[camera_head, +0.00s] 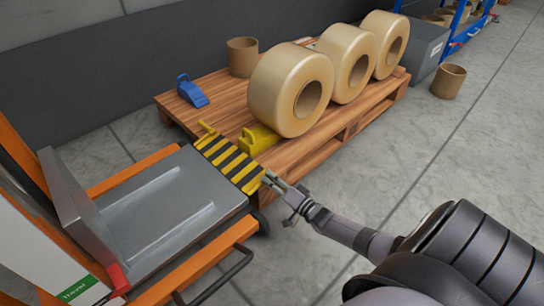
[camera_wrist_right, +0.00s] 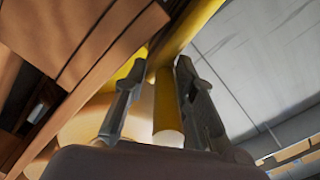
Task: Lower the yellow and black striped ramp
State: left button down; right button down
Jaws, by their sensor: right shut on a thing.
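The yellow and black striped ramp (camera_head: 229,162) extends from the edge of the grey platform (camera_head: 165,205) toward the wooden pallet, at the centre left of the head view. Its exact tilt is hard to tell. My right gripper (camera_head: 268,180) is at the ramp's near right corner. In the right wrist view, my right gripper (camera_wrist_right: 162,60) has its two fingers on either side of a yellow bar (camera_wrist_right: 167,110), shut on it. The bar appears to be part of the ramp. My left gripper is not in view.
The wooden pallet (camera_head: 225,112) holds several large tan rolls (camera_head: 290,88), a blue tool (camera_head: 192,91) and a yellow block (camera_head: 258,138). The platform has an orange frame (camera_head: 195,262). A cardboard tube (camera_head: 448,81) stands on the floor.

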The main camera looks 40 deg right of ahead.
jog(key=shift+d+f, duration=0.2)
jog(key=shift+d, duration=0.1)
jog(key=c, duration=1.5)
grip_release()
jog(key=shift+c, duration=0.2)
jog(key=shift+a+r, duration=0.1)
jog(key=shift+a, duration=0.1)
jog(key=s, duration=0.8)
jog(key=shift+d, duration=0.45)
jog(key=shift+s+f, duration=0.15)
jog(key=shift+f, duration=0.05)
